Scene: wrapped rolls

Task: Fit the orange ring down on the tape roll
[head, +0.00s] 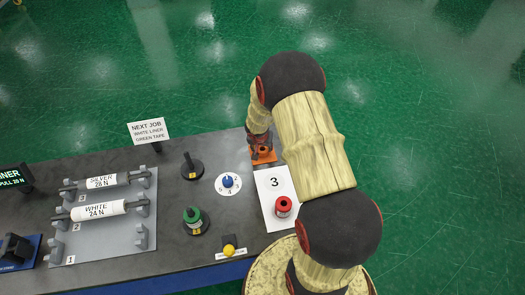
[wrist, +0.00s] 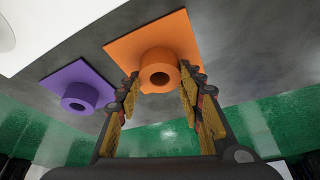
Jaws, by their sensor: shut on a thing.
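The orange ring (wrist: 158,73) is a short collar with a round hole, and it is on an orange square (wrist: 185,38) in the wrist view. In the head view the orange shows (head: 264,152) at the table's far edge, partly hidden by my arm. My gripper (wrist: 160,86) has a finger on each side of the ring and is shut on it. I cannot tell whether the ring is lifted off the square. The green tape roll (head: 195,221) stands on a dark round base in the head view, left of and nearer than my gripper.
A purple ring (wrist: 78,97) is on a purple square beside the orange one. A red ring (head: 284,204) is on a white card marked 3. A dark post (head: 191,168), a numbered dial (head: 228,182) and a yellow button (head: 229,251) stand between. A roll rack (head: 104,235) is at left.

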